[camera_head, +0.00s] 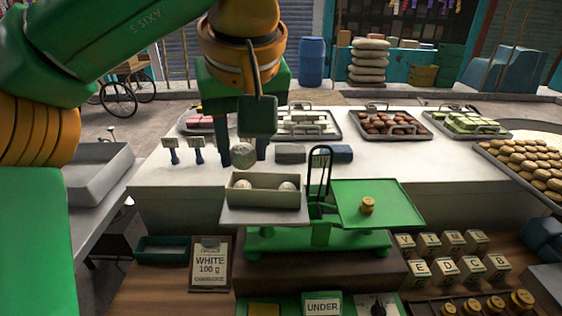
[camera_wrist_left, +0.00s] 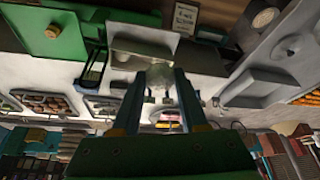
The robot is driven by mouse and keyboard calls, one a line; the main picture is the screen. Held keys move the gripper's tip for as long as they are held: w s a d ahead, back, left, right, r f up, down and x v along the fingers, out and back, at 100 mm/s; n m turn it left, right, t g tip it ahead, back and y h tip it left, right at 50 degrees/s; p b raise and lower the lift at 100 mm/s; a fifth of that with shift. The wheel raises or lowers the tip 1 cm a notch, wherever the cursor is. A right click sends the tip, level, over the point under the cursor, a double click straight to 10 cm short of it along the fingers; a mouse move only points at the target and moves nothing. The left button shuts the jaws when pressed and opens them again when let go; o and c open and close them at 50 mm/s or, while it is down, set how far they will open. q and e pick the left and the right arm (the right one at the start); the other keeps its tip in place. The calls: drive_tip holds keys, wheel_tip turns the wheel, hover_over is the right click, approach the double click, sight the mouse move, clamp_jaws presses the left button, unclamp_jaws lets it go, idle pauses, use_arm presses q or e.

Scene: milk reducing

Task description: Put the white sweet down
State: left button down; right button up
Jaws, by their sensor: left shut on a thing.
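My left gripper (camera_head: 243,159) points down over the back of the scale's left side, with its fingers shut on a round white sweet (camera_head: 243,153). In the left wrist view the sweet (camera_wrist_left: 160,76) shows pale between the two fingers. Below and in front of it, a grey open box (camera_head: 265,205) sits on the scale's left pan. Two white sweets (camera_head: 287,192) lie in this box, apart from the held one. The green scale's right pan (camera_head: 400,200) holds a small brass weight (camera_head: 368,205). My right gripper is not in view.
A card reading "WHITE 100 g" (camera_head: 210,264) stands in front of the scale at left. Trays of brown (camera_head: 392,124) and green (camera_head: 468,122) sweets line the back of the white counter. The scale's upright black loop (camera_head: 319,165) rises right of the box.

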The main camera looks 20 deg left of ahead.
use_arm(q)
drive_tip(key=w+f, duration=0.2)
drive_tip(key=w, duration=0.1)
drive_tip(key=w+a+f, duration=0.1)
drive_tip(key=w+f, duration=0.2)
drive_tip(key=w+a+f, duration=0.1)
drive_tip(key=w+f, duration=0.1)
drive_tip(key=w, duration=0.1)
drive_tip(key=shift+w+a+f+p, duration=0.1)
drive_tip(key=shift+w+f+p, duration=0.15)
drive_tip(key=shift+w+p, duration=0.05)
wheel_tip(320, 180, down, 3)
drive_tip(key=shift+w+f, duration=0.1)
drive_tip(key=shift+s+f, duration=0.2)
drive_tip(key=shift+f, duration=0.1)
drive_tip(key=shift+a, duration=0.1)
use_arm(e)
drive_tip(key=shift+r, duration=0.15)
use_arm(q)
drive_tip(key=shift+w, duration=0.1)
